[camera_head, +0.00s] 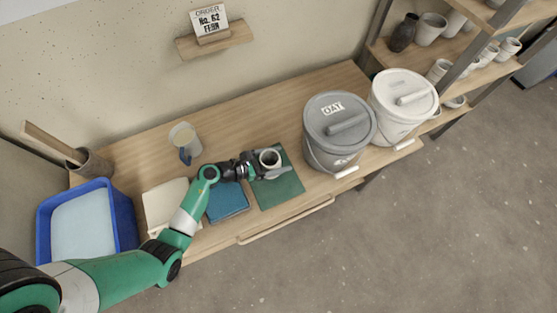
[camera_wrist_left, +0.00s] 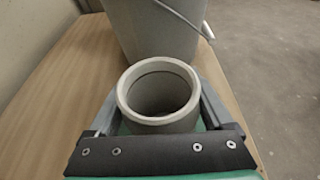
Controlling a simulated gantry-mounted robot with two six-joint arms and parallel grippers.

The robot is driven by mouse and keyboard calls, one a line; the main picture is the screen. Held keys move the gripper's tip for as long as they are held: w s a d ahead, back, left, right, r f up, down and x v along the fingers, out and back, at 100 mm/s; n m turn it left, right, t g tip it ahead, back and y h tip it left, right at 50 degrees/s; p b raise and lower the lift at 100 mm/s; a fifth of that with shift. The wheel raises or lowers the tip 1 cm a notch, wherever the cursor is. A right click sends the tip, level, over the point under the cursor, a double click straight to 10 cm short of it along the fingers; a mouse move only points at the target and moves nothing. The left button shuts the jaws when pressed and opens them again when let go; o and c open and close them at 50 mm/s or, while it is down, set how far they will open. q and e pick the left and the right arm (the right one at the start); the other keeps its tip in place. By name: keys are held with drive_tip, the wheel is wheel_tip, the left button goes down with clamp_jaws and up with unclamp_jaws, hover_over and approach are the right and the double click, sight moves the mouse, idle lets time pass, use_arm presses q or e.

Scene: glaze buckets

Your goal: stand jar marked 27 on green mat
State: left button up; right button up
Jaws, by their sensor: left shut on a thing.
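A pale grey jar (camera_head: 270,158) with an open round mouth is upright over the upper part of the green mat (camera_head: 282,190) in the head view. My left gripper (camera_head: 270,168) is shut on the jar, with one finger on each side of it. The left wrist view shows the jar (camera_wrist_left: 158,95) up close between the fingers, with green beneath it. I cannot tell whether its base touches the mat. No number shows on the visible part of the jar. My right gripper is not in view.
A grey lidded bucket (camera_head: 325,150) stands just right of the mat, with a white bucket (camera_head: 395,125) beyond. A blue mat or cloth (camera_head: 228,202) lies left of the green mat.

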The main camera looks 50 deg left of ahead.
sight(270, 165)
use_arm(q)
drive_tip(key=f+b, duration=0.2)
drive_tip(key=f, duration=0.1)
drive_tip(key=shift+w+f, duration=0.2)
drive_tip(key=shift+f, duration=0.1)
drive_tip(key=shift+s+r, duration=0.1)
drive_tip(key=shift+r, duration=0.05)
drive_tip(key=o, duration=1.5)
drive_tip(key=shift+f, duration=0.2)
drive_tip(key=shift+r, duration=0.1)
